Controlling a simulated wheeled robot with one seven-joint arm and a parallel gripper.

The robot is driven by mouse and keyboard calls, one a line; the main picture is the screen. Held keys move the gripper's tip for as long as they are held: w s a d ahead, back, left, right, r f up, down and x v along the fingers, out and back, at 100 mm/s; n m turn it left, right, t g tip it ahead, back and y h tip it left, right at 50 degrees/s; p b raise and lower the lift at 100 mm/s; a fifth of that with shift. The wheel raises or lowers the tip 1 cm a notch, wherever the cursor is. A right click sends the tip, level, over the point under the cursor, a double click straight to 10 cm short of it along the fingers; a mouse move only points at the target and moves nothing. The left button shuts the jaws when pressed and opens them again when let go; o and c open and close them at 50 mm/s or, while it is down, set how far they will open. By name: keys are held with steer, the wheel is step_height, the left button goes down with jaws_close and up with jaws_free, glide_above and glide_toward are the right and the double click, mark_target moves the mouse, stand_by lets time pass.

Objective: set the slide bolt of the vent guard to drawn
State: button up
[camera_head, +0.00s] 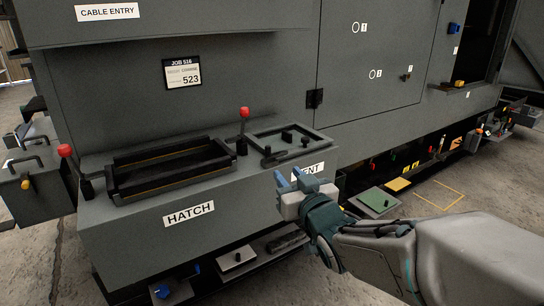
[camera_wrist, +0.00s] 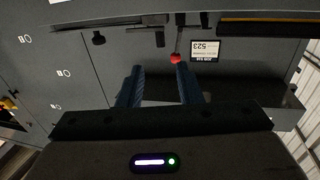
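The vent guard (camera_head: 318,137) is a grey square frame with a dark knob inside, on the ledge above the VENT label (camera_head: 309,169). A dark bolt-like part (camera_head: 274,157) lies along its front edge; I take it for the slide bolt, but its position is too small to tell. My gripper (camera_head: 289,179) is in front of the ledge, just below and right of that part, apart from it. In the wrist view my gripper (camera_wrist: 159,86) has its two blue fingers spread with nothing between them. That view is upside down, and the bolt cannot be made out there.
A red-knobbed lever (camera_head: 244,113) stands left of the guard; its knob (camera_wrist: 176,59) shows beyond the fingers. The open HATCH frame (camera_head: 155,186) and another red-knobbed lever (camera_head: 65,150) are further left. A green-topped plate (camera_head: 380,200) lies low on the right.

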mark_target(269, 152)
steer(key=w+p, duration=0.1)
steer(key=p, duration=0.2)
steer(key=w+a+p, duration=0.1)
steer(key=p, duration=0.3)
steer(key=shift+r, duration=0.3)
steer(key=p, duration=0.6)
steer(key=shift+w, duration=0.25)
steer(key=p+x, duration=0.1)
steer(key=x, duration=0.2)
steer(key=p+x, duration=0.1)
steer(key=x, duration=0.3)
steer(key=p+x, duration=0.1)
steer(key=x, duration=0.3)
steer(key=shift+f, duration=0.25)
jaws_close()
